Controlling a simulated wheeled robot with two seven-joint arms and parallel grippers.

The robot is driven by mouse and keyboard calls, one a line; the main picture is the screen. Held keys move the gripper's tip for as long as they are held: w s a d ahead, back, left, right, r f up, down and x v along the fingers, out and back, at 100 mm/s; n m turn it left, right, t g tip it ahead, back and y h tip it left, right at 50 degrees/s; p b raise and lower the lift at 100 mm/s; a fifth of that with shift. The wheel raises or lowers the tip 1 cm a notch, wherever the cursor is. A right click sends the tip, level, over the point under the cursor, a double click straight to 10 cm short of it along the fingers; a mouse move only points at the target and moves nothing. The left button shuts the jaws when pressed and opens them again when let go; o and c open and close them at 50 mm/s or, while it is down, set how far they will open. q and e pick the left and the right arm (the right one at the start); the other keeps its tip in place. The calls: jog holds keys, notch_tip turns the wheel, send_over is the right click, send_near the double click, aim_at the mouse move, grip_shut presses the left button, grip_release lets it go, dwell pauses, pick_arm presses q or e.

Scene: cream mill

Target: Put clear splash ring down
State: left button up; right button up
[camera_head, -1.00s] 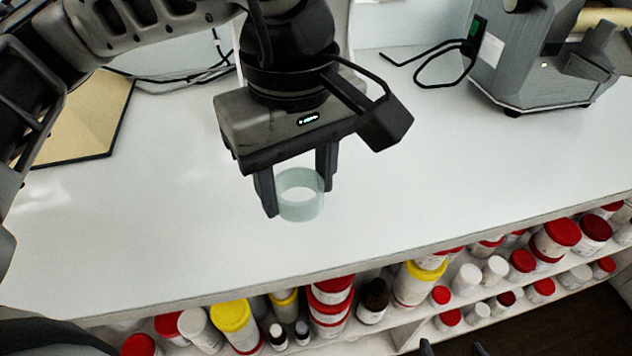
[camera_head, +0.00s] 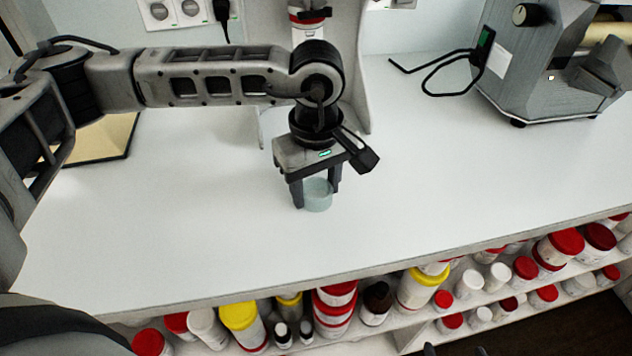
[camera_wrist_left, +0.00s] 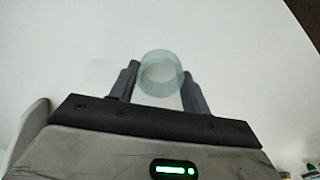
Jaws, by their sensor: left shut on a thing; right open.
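The clear splash ring (camera_head: 318,197) is a short, pale greenish see-through ring. My left gripper (camera_head: 316,194) points down over the white counter (camera_head: 200,225) and is shut on the ring, one finger on each side. The left wrist view also shows the ring (camera_wrist_left: 161,76) between the two fingertips. The ring is upright and low, at or very near the counter top; I cannot tell whether it touches. Only the dark fingertips of my right gripper (camera_head: 455,349) show at the bottom edge, apart and empty, in front of the shelves.
A grey machine (camera_head: 540,70) with a black cable (camera_head: 450,75) stands at the back right. A tan board (camera_head: 105,140) lies at the left. Shelves of red-, yellow- and white-lidded jars (camera_head: 335,310) are below the counter's front edge. The counter around the ring is clear.

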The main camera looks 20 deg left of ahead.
pick_arm(q)
jog(key=shift+f, duration=0.1)
jog(key=shift+f+b, duration=0.2)
jog(key=shift+b, duration=0.1)
jog(key=o, duration=0.9)
jog(key=shift+r, duration=0.1)
jog(key=shift+o, duration=0.2)
